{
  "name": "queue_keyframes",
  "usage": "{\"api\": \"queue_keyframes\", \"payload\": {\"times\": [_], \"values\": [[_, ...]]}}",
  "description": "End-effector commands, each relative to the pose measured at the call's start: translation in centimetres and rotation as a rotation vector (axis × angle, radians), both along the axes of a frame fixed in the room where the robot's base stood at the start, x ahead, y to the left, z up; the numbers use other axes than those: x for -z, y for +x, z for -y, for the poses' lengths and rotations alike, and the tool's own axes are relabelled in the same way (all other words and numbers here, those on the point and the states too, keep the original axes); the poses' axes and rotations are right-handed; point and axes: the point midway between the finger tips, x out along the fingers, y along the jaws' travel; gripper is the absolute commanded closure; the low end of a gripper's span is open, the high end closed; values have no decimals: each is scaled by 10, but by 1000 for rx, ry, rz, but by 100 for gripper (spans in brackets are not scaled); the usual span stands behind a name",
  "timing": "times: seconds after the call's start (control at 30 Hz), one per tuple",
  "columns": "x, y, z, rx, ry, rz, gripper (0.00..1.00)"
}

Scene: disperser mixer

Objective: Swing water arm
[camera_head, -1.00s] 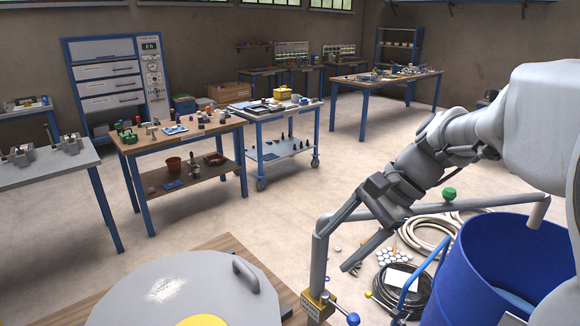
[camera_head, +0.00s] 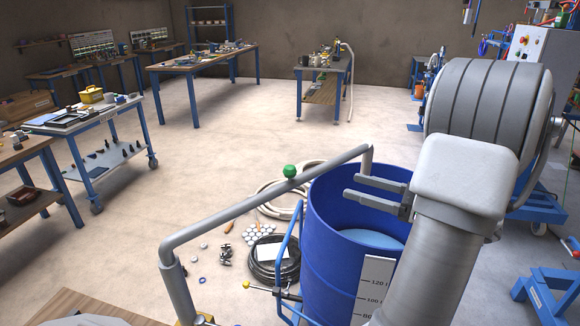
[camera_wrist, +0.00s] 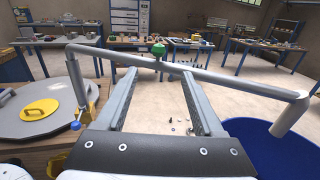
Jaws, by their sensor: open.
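The water arm (camera_head: 250,203) is a grey pipe on an upright post at the left. It runs right to a short downturned spout (camera_head: 368,162) over the blue drum (camera_head: 332,240), which holds pale blue liquid. A green ball knob (camera_head: 290,171) sits on top of the pipe. In the wrist view the pipe (camera_wrist: 230,80) crosses the picture just beyond the open fingers, and the green knob (camera_wrist: 158,49) appears between them. My gripper (camera_head: 352,188) is open and empty, with its fingers pointing left near the spout end. Whether a finger touches the pipe cannot be told.
A grey round lid (camera_wrist: 38,108) with a yellow plate lies on the wooden bench at left. Hoses (camera_head: 275,262) and small parts lie on the floor by the drum. A blue trolley (camera_head: 95,130) and workbench (camera_head: 200,68) stand farther back, with clear floor between.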

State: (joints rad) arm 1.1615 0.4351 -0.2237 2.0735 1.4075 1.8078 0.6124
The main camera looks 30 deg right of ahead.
Motion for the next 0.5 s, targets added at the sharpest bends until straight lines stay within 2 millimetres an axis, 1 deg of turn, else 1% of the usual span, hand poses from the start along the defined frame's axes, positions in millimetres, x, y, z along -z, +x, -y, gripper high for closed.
{"api": "queue_keyframes", "payload": {"times": [0.17, 0.5], "values": [[-2, 28, -17, -9, 0, -1, 31], [-2, 94, -52, -9, -2, -1, 31]]}}
